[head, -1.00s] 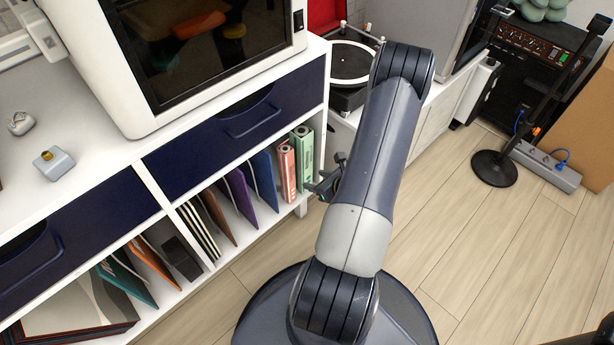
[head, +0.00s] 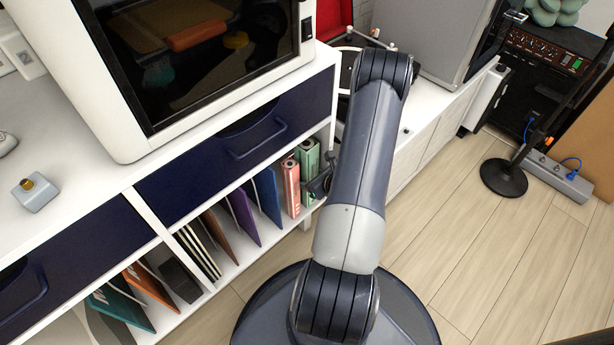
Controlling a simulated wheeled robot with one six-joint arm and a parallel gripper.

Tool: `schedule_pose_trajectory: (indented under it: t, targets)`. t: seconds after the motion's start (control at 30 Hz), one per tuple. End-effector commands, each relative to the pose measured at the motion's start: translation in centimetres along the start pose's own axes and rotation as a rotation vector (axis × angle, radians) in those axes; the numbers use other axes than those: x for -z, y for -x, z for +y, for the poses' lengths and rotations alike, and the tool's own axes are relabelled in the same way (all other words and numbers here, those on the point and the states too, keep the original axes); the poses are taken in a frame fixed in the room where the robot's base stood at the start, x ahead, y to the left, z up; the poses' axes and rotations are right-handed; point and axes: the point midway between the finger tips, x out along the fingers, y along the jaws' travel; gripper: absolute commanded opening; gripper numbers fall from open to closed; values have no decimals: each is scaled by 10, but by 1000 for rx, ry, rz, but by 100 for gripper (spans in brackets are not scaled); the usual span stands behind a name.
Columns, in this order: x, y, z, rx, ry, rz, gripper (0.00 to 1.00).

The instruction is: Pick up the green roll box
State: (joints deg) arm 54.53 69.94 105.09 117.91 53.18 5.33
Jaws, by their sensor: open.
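The green roll box (head: 308,156) stands upright at the right end of the lower shelf, with a round roll end showing at its top. A similar pink roll box (head: 291,187) stands directly to its left. My gripper (head: 319,183) is small and dark in this view, at the front of the green box and overlapping its lower part. It is open. My arm hides part of the gripper, and I cannot tell whether the fingers are around the box or only in front of it.
The white shelf unit's right side panel (head: 333,120) is close beside the green box. Blue (head: 267,194) and purple (head: 243,216) folders stand left of the pink box. A navy drawer (head: 235,140) is above.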

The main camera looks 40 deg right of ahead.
Motion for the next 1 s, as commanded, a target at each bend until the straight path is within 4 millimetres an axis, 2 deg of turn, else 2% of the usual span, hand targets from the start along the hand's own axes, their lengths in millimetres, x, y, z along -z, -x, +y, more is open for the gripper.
schedule_pose_trajectory:
  t: [0.07, 0.5, 0.77, 0.97, 1.0]
  targets:
    - [0, 0, 0, 0, 0, 0, 53]
    - [0, 1, 0, 0, 1, -1, 18]
    - [-2, 2, 0, 0, 1, -1, 18]
    - [-16, 11, 0, 0, 2, -2, 18]
    - [-12, 13, 0, 1, -1, 0, 18]
